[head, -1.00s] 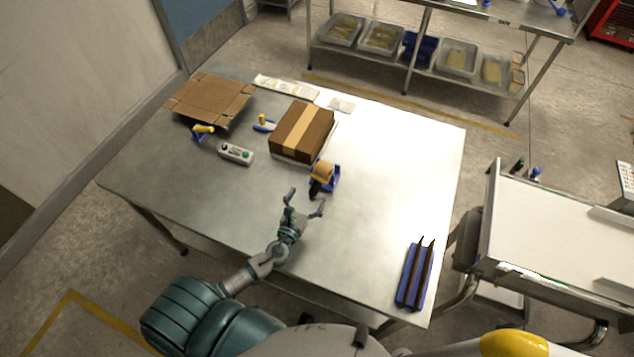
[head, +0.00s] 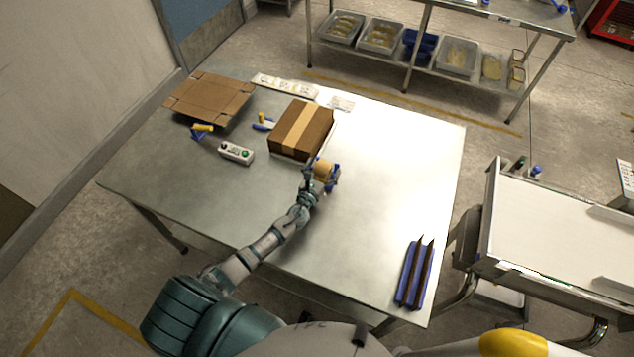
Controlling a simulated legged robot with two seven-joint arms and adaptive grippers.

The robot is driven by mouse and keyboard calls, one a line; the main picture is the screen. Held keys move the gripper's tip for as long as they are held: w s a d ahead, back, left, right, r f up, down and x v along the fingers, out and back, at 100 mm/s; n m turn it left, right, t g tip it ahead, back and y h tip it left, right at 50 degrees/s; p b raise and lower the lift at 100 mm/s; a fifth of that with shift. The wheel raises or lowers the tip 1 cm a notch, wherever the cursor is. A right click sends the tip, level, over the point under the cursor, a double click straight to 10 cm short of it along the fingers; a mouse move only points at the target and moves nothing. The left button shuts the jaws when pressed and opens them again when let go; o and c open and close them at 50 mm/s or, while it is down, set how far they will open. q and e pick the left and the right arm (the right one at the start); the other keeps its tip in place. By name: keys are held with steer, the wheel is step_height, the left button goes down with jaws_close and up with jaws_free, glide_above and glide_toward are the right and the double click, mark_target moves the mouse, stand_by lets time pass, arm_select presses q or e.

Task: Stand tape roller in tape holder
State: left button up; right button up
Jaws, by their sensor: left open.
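A blue tape roller with a tan tape roll (head: 325,170) is on the steel table, just in front of a taped brown box. My left gripper (head: 314,178) is open at the near left side of the roller; its fingers partly overlap the roller, and I cannot tell if they touch it. My right gripper is not in view.
The brown box (head: 301,130) stands behind the roller. A button box (head: 236,152), small blue-and-yellow tools (head: 201,131) and a flat cardboard piece (head: 208,98) are to the left. The table's right part (head: 400,170) is clear. A white-topped conveyor (head: 570,235) stands at right.

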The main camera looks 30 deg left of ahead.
mark_target(323, 162)
arm_select(q)
steer(key=c, duration=1.5)
steer(key=shift+r, duration=0.45)
step_height(323, 162, up, 3)
steer(key=p, duration=0.2)
steer(key=shift+r+p, duration=0.2)
steer(key=shift+p, duration=0.1)
steer(key=s+d, duration=0.2)
steer(key=s, duration=0.3)
steer(key=s+d, duration=0.2)
steer(key=s, duration=0.2)
steer(key=s+d+r, duration=0.1)
steer(key=s+d, duration=0.1)
steer(key=s, duration=0.3)
steer(key=shift+s+d, duration=0.3)
steer(key=shift+d, duration=0.1)
steer(key=shift+c, duration=0.2)
step_height(323, 162, up, 8)
steer(key=w+d+b, duration=0.1)
steer(key=shift+w+d+h, duration=0.15)
steer(key=shift+d+h, duration=0.05)
steer(key=shift+h, duration=0.1)
steer(key=shift+r, duration=0.1)
